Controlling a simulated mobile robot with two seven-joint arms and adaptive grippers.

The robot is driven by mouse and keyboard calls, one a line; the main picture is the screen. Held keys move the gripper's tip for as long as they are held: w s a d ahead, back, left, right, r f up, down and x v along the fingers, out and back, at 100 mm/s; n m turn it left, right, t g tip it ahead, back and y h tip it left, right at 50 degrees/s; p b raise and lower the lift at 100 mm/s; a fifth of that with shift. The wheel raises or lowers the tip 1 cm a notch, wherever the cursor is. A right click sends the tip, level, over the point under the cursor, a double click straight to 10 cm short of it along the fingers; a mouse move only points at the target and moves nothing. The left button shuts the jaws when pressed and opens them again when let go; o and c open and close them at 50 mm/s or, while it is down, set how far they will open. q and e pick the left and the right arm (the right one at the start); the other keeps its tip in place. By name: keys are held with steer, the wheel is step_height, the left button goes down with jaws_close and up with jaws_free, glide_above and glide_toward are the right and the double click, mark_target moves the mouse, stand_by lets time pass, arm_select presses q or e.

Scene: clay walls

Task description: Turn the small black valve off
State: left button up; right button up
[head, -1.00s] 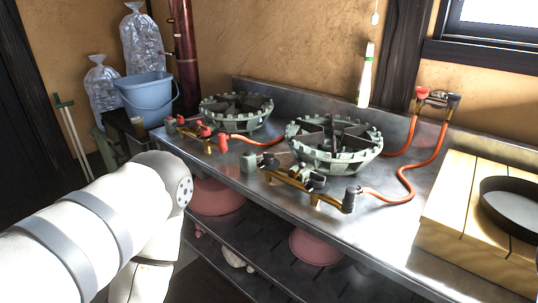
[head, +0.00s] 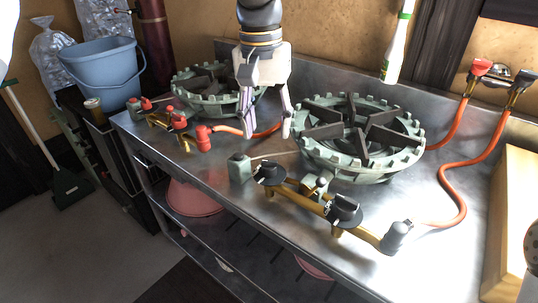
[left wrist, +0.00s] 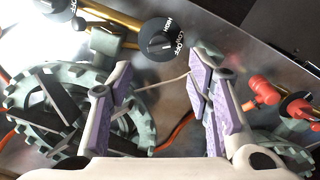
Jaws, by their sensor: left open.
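The front burner's brass pipe carries two black valve knobs, a left one (head: 270,173) and a right one (head: 345,211). I cannot tell which one the task calls small. The left wrist view shows a black knob (left wrist: 162,39) with white HIGH, LOW and OFF markings, beyond the fingertips. My left gripper (head: 268,128) is open and empty, pointing down above the counter between the two burners, behind the left knob and apart from it. Its purple-padded fingers show in the left wrist view (left wrist: 160,75). My right gripper is not in view.
The front burner (head: 352,137) is close right of the gripper, the back burner (head: 207,88) left. Red valves (head: 178,118) sit left. Orange hoses (head: 462,195) run right to wall valves (head: 497,82). A bottle (head: 397,45) hangs behind. The counter's front edge is clear.

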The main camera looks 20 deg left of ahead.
mark_target(269, 160)
arm_select(q)
steer(key=f, duration=0.9)
steer(key=shift+d, duration=0.2)
jaws_close()
